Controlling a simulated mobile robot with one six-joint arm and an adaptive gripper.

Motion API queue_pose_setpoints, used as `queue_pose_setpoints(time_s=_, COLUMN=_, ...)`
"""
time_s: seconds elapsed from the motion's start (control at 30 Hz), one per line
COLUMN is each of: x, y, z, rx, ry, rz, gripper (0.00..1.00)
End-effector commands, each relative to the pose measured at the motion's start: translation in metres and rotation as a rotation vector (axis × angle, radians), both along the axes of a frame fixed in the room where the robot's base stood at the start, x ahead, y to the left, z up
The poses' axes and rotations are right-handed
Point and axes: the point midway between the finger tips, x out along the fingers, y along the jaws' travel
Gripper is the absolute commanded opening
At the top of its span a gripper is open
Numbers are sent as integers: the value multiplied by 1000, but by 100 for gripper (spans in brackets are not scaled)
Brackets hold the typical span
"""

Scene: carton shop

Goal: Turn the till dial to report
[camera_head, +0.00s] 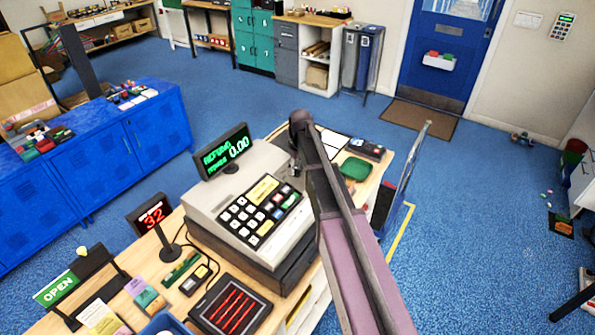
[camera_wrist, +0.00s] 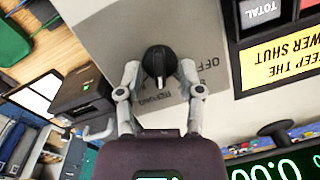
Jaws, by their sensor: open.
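The till (camera_head: 225,205) stands on the wooden counter in the head view, with its keypad and a green-lit display (camera_head: 226,150) that reads REFUND and 0.00. The till dial (camera_wrist: 160,61) is a round black knob on a grey plate in the wrist view. Its ridge lies roughly up and down in the picture, with a pale mark at the lower end, near a partly hidden label that seems to read REFUND. An upside-down OFF label is to its right. My gripper (camera_wrist: 159,70) is open, with one finger on each side of the dial. I cannot tell whether they touch it.
A small black device (camera_head: 367,148) and a green tray (camera_head: 355,168) lie on the counter behind my arm. A red-lit display (camera_head: 150,214) reading 32 stands left of the till. A blue cabinet (camera_head: 95,150) is at left; blue floor is open behind.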

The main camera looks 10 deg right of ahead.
Motion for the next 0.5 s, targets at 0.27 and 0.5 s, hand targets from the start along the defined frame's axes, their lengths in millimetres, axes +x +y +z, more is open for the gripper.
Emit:
queue_pose_setpoints(time_s=0.27, x=0, y=-1, z=-1, rx=0, ry=0, rz=-2, gripper=49)
queue_pose_setpoints(time_s=0.5, x=0, y=-2, z=-1, rx=0, ry=0, rz=-2, gripper=0)
